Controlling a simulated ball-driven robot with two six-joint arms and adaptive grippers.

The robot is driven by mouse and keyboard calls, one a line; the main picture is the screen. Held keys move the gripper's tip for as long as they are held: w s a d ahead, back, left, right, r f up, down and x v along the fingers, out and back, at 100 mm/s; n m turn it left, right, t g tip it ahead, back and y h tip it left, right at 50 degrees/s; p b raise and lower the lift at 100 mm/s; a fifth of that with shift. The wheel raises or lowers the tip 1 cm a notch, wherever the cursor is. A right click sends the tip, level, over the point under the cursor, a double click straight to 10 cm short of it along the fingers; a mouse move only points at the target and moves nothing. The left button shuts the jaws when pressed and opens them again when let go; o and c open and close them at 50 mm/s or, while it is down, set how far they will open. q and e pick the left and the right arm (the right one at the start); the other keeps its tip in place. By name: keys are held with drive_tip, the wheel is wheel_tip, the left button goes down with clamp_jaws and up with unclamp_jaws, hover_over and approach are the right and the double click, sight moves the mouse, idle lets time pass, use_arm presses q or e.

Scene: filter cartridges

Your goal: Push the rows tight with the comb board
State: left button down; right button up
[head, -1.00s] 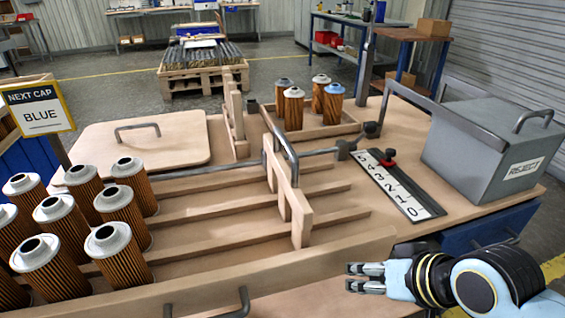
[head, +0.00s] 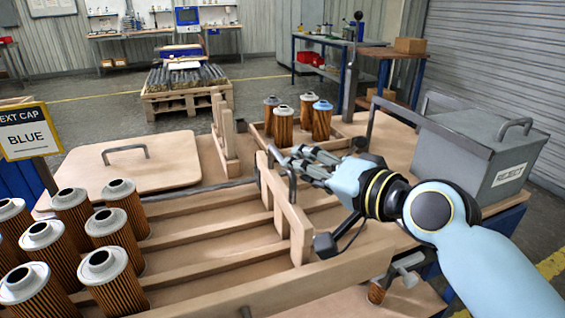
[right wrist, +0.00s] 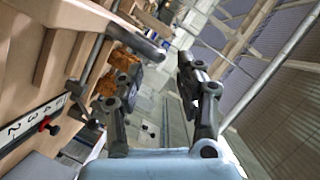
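The comb board (head: 292,222) is an upright wooden board with a dark bar handle (head: 284,172) on top. It stands across the wooden channels of the rack (head: 200,238), to the right of the rows. Several brown pleated filter cartridges (head: 105,230) with pale caps stand in rows at the left, with a wide empty stretch between them and the board. My right gripper (head: 305,163) is beside the handle, at its right. In the right wrist view its two fingers (right wrist: 168,68) are apart with nothing seen between them. My left gripper is not in view.
A tray (head: 345,130) with several cartridges, one blue-capped, stands behind the board. A sign (head: 28,137) reads BLUE. A flat wooden lid (head: 130,165) lies at the back left. A grey reject box (head: 480,160) stands at the right.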

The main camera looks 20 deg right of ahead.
sight(283, 158)
drive_tip(key=x, duration=0.6)
drive_tip(key=shift+w+a, duration=0.1)
drive_tip(key=shift+w, duration=0.05)
drive_tip(key=shift+f, duration=0.1)
clamp_jaws()
